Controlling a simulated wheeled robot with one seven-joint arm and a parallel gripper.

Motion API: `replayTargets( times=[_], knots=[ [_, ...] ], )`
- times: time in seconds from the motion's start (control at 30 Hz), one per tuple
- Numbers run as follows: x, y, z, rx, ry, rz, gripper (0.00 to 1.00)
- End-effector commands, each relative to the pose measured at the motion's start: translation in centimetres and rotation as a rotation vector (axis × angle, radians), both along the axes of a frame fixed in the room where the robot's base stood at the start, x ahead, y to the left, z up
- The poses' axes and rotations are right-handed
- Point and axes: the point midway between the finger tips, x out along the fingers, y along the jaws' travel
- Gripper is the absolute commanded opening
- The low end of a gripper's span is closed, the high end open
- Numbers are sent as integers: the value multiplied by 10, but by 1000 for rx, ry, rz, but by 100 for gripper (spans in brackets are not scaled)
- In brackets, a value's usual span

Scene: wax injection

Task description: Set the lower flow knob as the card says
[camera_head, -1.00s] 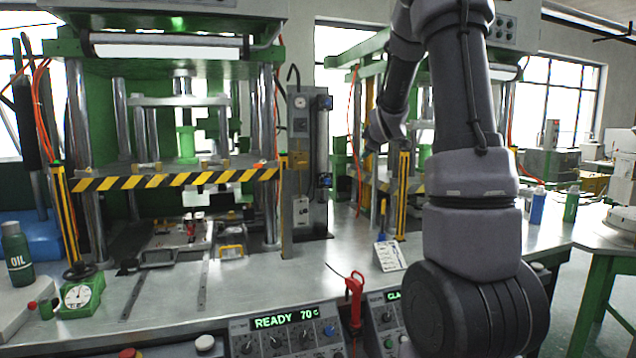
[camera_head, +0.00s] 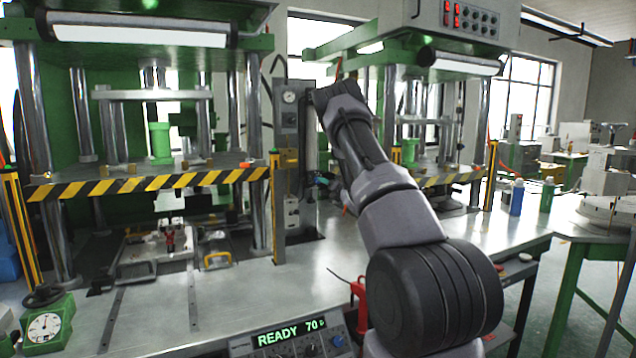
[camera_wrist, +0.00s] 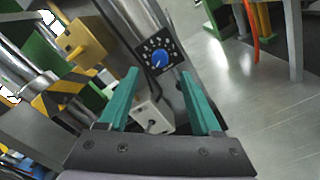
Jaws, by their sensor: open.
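A blue knob (camera_wrist: 157,58) sits on a dark square plate with white marks around it, on the grey column, in the wrist view. Its pointer is too small to read surely. My gripper (camera_wrist: 158,75) is open, with its two teal fingers apart and empty. In the picture the knob lies just beyond and between the fingertips, with no contact visible. In the head view my gripper (camera_head: 322,181) is small and partly hidden by my arm, beside the column (camera_head: 290,150). No card can be made out in the current views; my arm covers part of the bench.
A small light box (camera_wrist: 150,115) on the column lies below the knob, behind the fingers. A striped press plate (camera_head: 150,185) stands left of the column. A red-handled tool (camera_head: 358,295) is at the bench's front edge. Blue and green bottles (camera_head: 517,198) stand at right.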

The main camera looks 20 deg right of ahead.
Motion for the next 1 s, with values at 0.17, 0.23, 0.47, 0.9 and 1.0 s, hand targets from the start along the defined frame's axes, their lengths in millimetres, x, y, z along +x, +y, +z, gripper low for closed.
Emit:
replayTargets(
  times=[0.17,0.23,0.47,0.9,1.0],
  knots=[
    [36,2,0,0,0,2,65],
    [49,2,0,0,-1,2,65],
    [74,3,0,1,1,0,65],
    [78,3,0,3,1,-1,31],
    [78,3,0,3,1,-2,0]
  ],
)
